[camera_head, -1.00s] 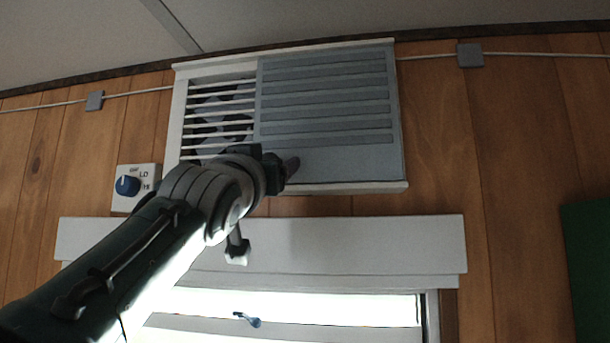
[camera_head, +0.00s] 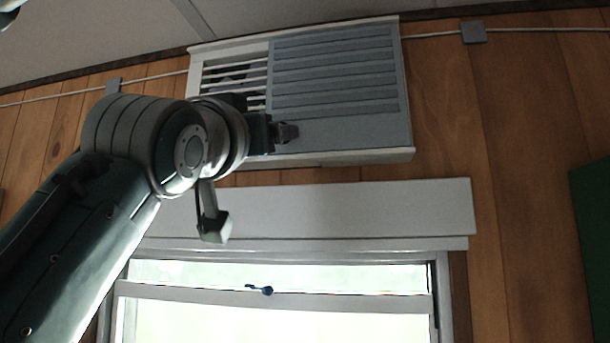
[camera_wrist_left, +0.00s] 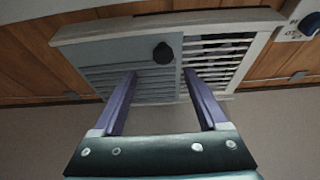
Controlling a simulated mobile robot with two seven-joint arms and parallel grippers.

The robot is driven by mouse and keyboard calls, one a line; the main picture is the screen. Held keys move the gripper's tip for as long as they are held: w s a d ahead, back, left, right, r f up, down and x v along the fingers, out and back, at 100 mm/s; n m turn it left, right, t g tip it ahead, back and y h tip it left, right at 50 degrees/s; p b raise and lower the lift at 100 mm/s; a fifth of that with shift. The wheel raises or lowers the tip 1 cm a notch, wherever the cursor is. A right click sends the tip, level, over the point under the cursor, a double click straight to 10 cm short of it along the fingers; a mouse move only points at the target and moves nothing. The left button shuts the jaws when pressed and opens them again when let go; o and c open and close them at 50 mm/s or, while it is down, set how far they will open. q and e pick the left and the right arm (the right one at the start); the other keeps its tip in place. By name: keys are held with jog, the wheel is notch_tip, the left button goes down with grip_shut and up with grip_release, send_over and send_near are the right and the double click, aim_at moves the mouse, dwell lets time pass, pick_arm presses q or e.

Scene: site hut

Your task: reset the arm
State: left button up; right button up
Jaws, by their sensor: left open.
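My left gripper (camera_head: 285,132) is in front of the lower part of the wall vent unit (camera_head: 411,110) in the head view. In the left wrist view its two purple fingers (camera_wrist_left: 160,75) are spread, with nothing between them. A dark knob (camera_wrist_left: 162,53) stands on the grey slatted panel (camera_wrist_left: 100,50), just beyond the fingertips and apart from them. The panel (camera_head: 340,135) covers the right part of the vent in the head view; white open slats show at its left. The knob cannot be made out in the head view.
Below the vent is a white window header (camera_head: 350,208) over a bright window with a blue latch (camera_head: 262,290). A blue dial (camera_wrist_left: 309,23) shows at the wrist view's upper right. A cable with a grey clip (camera_head: 474,32) runs along the wood wall. A green board (camera_head: 592,240) is at right.

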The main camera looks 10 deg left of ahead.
pick_arm(q)
jog(key=shift+s+f, duration=0.2)
jog(key=shift+s, duration=0.25)
pick_arm(e)
jog(key=shift+f, duration=0.35)
pick_arm(q)
jog(key=s+a+f+g+p, duration=0.1)
jog(key=s+f+g+p, duration=0.15)
jog(key=f, duration=0.55)
jog(key=s+a+f+g+p, duration=0.15)
jog(key=f+g, duration=0.25)
jog(key=f, duration=0.4)
jog(key=s+a+f+g+p, duration=0.1)
jog(key=s+f+g, duration=0.2)
jog(key=f, duration=0.6)
jog(key=s+a+f+g+p, duration=0.1)
jog(key=s+f+g, duration=0.3)
jog(key=s, duration=0.8)
jog(key=s+f+m+g+p, duration=0.1)
jog(key=s+f+g+p, duration=0.1)
jog(key=s+f+g, duration=0.3)
jog(key=s+f, duration=0.4)
jog(key=s, duration=0.4)
jog(key=shift+a+f+m+y, duration=0.25)
jog(key=shift+a+m+y, duration=0.05)
jog(key=shift+a, duration=0.1)
pick_arm(e)
notch_tip(320, 180, up, 9)
jog(key=shift+f, duration=0.15)
jog(key=shift+o, duration=0.2)
